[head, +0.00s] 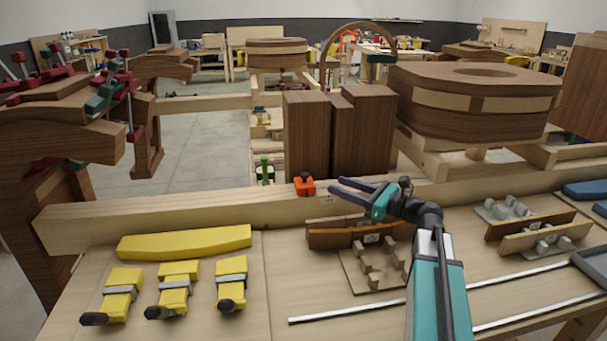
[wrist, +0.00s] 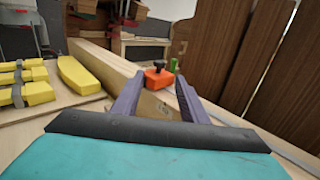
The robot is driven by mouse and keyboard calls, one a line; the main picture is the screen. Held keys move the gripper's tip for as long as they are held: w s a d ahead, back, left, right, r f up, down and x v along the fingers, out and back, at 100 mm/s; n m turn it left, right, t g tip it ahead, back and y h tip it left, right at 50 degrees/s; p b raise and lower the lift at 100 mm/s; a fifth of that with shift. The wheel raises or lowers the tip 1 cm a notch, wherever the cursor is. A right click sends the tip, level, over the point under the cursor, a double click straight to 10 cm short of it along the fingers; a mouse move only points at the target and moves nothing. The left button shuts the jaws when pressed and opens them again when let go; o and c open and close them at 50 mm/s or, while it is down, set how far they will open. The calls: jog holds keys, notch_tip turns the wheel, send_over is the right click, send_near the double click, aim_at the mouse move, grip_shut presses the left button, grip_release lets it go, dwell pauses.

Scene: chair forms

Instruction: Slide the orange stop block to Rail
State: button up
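The orange stop block (head: 305,186) sits on top of the long pale wooden rail (head: 200,212) along the back of the bench. It has a dark knob on top. My gripper (head: 336,187) is open and empty, just right of the block, with its purple fingers pointing left toward it. In the wrist view the block (wrist: 157,79) shows beyond and between the two open fingertips (wrist: 158,86), and appears apart from them. The rail (wrist: 100,68) runs beneath the fingers there. A small label is on the rail's face near the gripper.
Tall brown wooden blocks (head: 306,135) stand behind the rail, close to my gripper. A green-handled piece (head: 264,170) is left of them. Yellow clamps (head: 173,290) and a yellow curved piece (head: 185,242) lie at front left. Brown pieces on a peg board (head: 374,272) lie below my gripper.

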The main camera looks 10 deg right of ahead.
aim_at(308, 175)
jog(key=shift+w+a, duration=0.1)
jog(key=p+x, duration=0.4)
jog(key=x, duration=0.9)
jog(key=shift+w+a, duration=0.15)
jog(key=shift+a, duration=0.05)
grip_shut()
